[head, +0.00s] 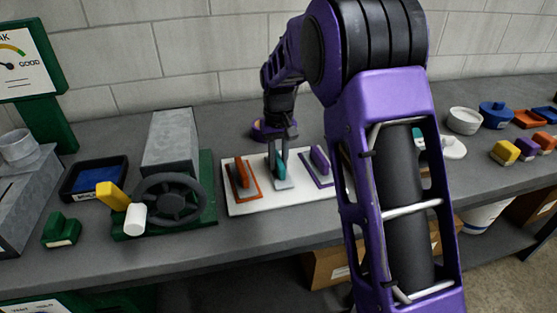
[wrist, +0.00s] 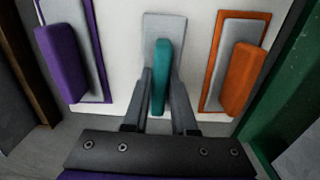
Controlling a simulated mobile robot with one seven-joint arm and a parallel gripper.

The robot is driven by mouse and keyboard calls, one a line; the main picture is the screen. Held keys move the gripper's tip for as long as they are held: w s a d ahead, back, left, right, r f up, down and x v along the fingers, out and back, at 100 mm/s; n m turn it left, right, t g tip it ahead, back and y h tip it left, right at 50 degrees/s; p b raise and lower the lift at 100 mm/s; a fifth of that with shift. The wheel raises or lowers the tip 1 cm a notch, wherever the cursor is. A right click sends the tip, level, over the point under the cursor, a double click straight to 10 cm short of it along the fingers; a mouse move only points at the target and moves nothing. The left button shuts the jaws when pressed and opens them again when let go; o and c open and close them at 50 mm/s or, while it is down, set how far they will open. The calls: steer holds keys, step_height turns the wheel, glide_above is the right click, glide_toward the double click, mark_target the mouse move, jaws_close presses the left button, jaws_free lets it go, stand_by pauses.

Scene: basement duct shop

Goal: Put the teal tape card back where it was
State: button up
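The teal tape card (head: 281,170) has a grey plate and an upright teal grip. It is over the middle of a white board (head: 238,207), between an orange card (head: 242,179) and a purple card (head: 320,165). In the wrist view the teal grip (wrist: 161,75) is between my gripper's two fingers (wrist: 161,85), which look closed against its sides. Its grey plate (wrist: 163,27) lies along the white board; I cannot tell if it touches. The purple card (wrist: 62,62) is left and the orange card (wrist: 245,75) right there.
A green-based machine with a handwheel (head: 174,200) stands left of the board. A black tray (head: 70,192) with a blue item is farther left. Several coloured blocks and a white bowl (head: 464,121) are at the right. My arm hides part of the bench at the board's right.

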mark_target(279, 159)
steer(key=o, duration=0.3)
steer(key=shift+o, duration=0.2)
step_height(279, 159, up, 12)
steer(key=p, duration=0.2)
steer(key=shift+r, duration=0.15)
